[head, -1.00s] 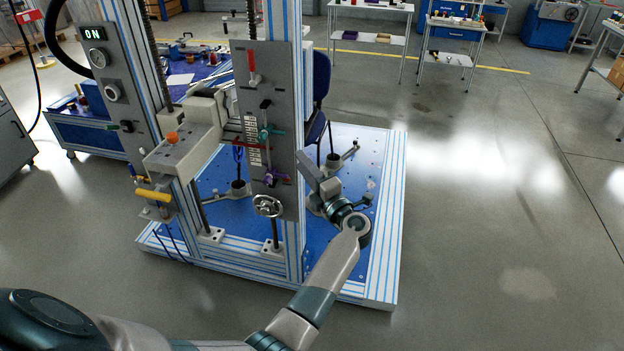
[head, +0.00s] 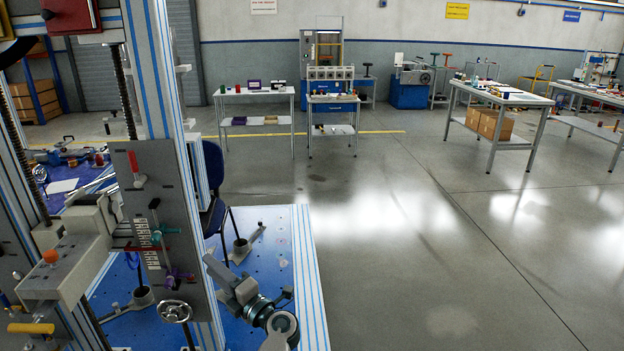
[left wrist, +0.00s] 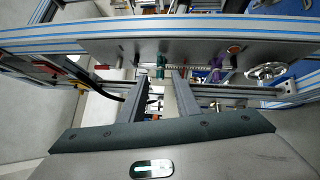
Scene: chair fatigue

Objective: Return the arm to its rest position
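My left gripper (head: 208,260) is beside the lower right edge of the grey control panel (head: 150,215) in the head view. In the left wrist view, the two fingers of my left gripper (left wrist: 161,78) stand apart with nothing held between them. The same panel (left wrist: 110,50) lies ahead of them, with a teal knob (left wrist: 160,66) and a purple knob (left wrist: 216,63). In the head view the panel carries a red handle (head: 136,168), the teal knob (head: 163,234) and a round handwheel (head: 175,311). Most of my left arm is below the picture. My right gripper is not in view.
The test rig's striped upright (head: 165,90) stands close at left on a blue base plate (head: 265,260). A dark blue chair (head: 214,185) stands behind it. Tables (head: 500,97) stand farther back. Open grey floor (head: 400,240) lies to the right.

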